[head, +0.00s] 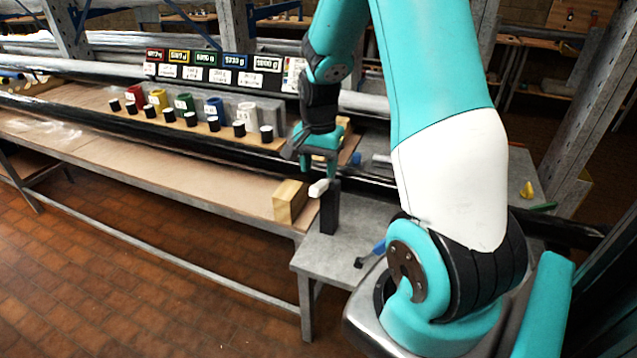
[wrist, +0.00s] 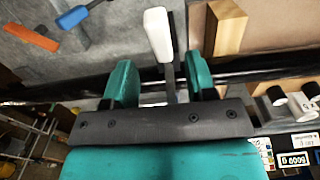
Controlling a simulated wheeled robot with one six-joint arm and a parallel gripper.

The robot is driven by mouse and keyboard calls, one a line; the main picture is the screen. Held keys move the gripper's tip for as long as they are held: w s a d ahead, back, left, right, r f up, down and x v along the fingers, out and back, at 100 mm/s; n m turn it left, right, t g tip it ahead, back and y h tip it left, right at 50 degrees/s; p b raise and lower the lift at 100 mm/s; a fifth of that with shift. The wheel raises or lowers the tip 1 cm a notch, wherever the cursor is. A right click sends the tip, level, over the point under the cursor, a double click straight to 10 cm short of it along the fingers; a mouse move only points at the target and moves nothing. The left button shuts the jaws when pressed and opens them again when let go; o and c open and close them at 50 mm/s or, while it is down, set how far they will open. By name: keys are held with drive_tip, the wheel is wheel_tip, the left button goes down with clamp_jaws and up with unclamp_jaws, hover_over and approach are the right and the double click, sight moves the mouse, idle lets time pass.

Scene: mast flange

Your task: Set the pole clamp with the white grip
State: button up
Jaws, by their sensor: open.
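The pole clamp's white grip (head: 318,187) sticks out near the top of a dark upright post (head: 329,210) at the front of the grey bench. In the wrist view the white grip (wrist: 158,35) lies ahead of the fingertips, in line with the gap between them, with a grey stem (wrist: 169,72) running back into the gap. My gripper (head: 319,168) is open, just above the white grip, with its fingers (wrist: 162,72) on either side of the stem. No finger visibly touches it. The clamp's body is mostly hidden.
A wooden block (head: 290,201) stands close left of the post. A blue-handled clamp (head: 377,248) is on the grey bench (head: 345,250); the wrist view also shows an orange handle (wrist: 31,38). A dark horizontal pole (head: 180,147) runs behind. Several coloured cylinders stand on the shelf to the left.

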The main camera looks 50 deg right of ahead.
sight(319, 184)
wheel_tip(319, 184, down, 6)
drive_tip(key=shift+r+p, duration=0.1)
drive_tip(key=shift+p, duration=0.2)
clamp_jaws()
